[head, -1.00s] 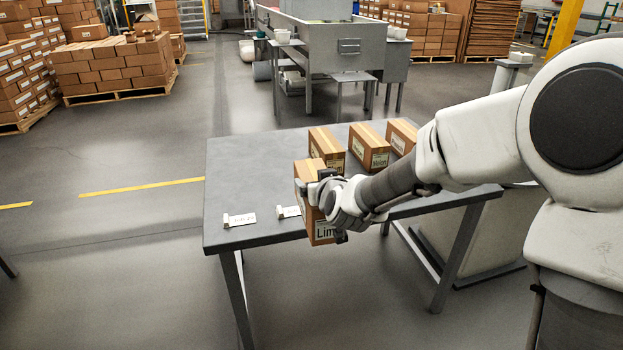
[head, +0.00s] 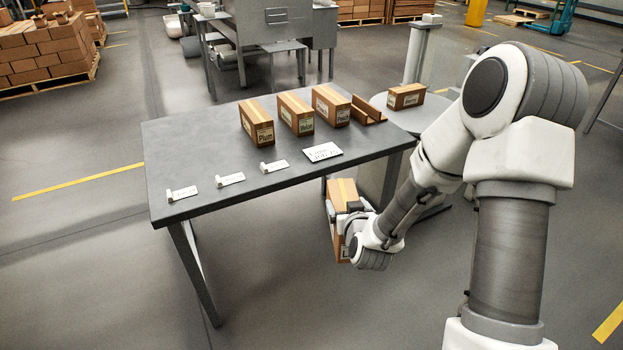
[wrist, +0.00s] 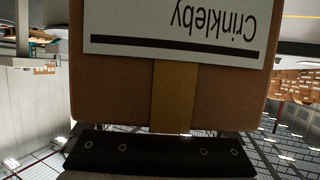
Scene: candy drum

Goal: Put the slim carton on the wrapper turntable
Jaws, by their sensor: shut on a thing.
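My gripper (head: 350,217) is shut on a brown carton (head: 342,192) with a tan tape strip, held in the air beside the table's front right edge. In the wrist view the held carton (wrist: 110,85) fills the middle, and its white label reads "Crinkleby" upside down. I cannot tell for sure that it is the slim carton. The wrapper turntable (head: 410,122), a round grey disc, is beyond the table's right end, partly hidden by my arm. Another low brown carton (head: 407,96) lies on it.
The grey table (head: 200,150) bears several cartons (head: 295,113), a brown angled holder (head: 367,110) and white label cards (head: 322,152). A grey post (head: 418,55) stands behind the turntable. Open floor lies in front of the table.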

